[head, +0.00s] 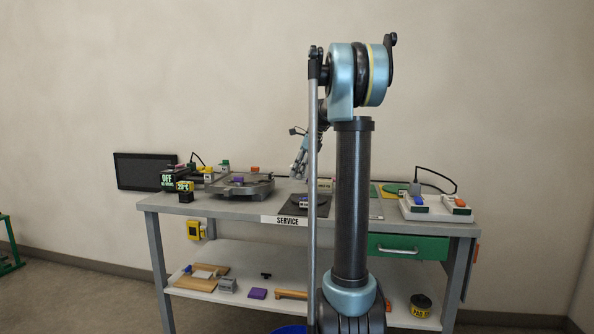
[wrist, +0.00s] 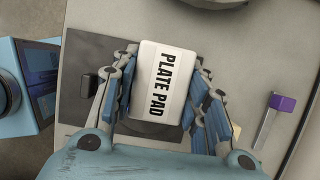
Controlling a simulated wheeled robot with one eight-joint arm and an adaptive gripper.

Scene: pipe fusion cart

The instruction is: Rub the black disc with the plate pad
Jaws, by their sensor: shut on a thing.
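The plate pad (wrist: 158,82) is a white block with black lettering, held between the fingers of my gripper (wrist: 160,90) in the wrist view. My gripper is shut on its two sides. In the head view my gripper (head: 299,168) is above the bench, right of a round dark-grey plate (head: 226,189).
The bench (head: 225,208) also bears a dark mat (head: 290,207) with a small labelled item, display blocks (head: 184,188) at left and a switch box (head: 438,209) at right. A purple-capped item (wrist: 281,102) lies right of my gripper. The lower shelf (head: 240,279) holds loose things.

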